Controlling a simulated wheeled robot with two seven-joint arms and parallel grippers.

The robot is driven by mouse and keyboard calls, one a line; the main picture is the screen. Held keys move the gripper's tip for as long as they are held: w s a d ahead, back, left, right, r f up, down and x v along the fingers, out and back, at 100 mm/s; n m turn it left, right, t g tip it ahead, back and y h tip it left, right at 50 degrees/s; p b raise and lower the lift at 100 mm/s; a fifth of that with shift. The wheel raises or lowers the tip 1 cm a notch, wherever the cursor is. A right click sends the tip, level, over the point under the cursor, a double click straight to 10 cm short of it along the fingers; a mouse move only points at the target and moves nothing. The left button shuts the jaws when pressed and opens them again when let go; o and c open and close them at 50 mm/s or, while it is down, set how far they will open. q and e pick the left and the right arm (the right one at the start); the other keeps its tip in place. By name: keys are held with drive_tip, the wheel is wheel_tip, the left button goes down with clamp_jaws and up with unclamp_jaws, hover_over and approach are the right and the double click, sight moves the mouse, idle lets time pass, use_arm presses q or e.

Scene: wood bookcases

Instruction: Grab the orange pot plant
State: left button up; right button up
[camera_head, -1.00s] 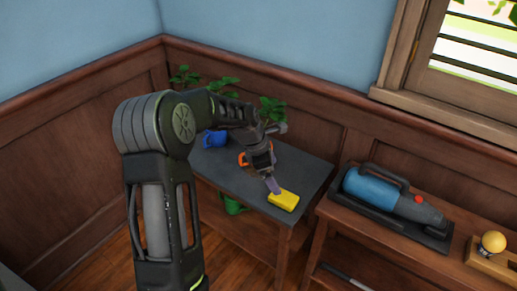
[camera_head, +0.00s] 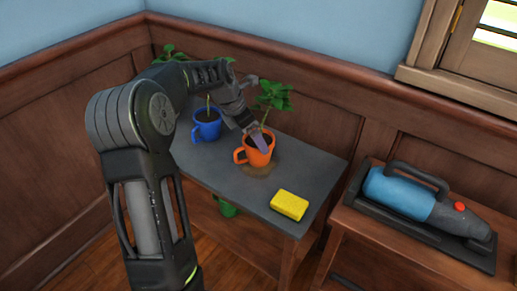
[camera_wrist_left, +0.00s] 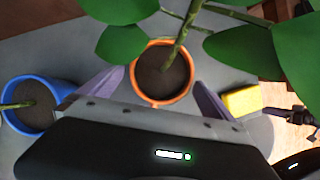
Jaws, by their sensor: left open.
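The orange pot plant (camera_head: 259,151) is an orange mug-shaped pot with dark soil and a green leafy stem. It stands upright on the grey top of a small wooden shelf, with its handle to the left. My left gripper (camera_head: 262,143) is over the pot in the head view. In the left wrist view the orange pot (camera_wrist_left: 163,99) lies between the two open fingers (camera_wrist_left: 160,88), its stem and leaves rising toward the camera. I cannot tell whether a finger touches the rim.
A blue pot with a plant (camera_head: 207,125) stands left of the orange one, close to the gripper. A yellow sponge (camera_head: 289,205) lies at the front right. A brown patch (camera_head: 257,170) marks the shelf top. A blue handheld vacuum (camera_head: 400,192) sits on the right-hand bookcase.

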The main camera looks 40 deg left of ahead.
use_arm(q)
drive_tip(key=shift+x, duration=0.9)
drive_tip(key=shift+b+x, duration=0.75)
drive_tip(key=shift+x, duration=1.85)
drive_tip(key=shift+c, duration=0.6)
drive_tip(key=c, duration=1.7)
drive_tip(key=shift+r, duration=0.15)
wheel_tip(320, 180, up, 10)
drive_tip(key=shift+f+p, duration=0.1)
drive_tip(key=shift+p, duration=1.05)
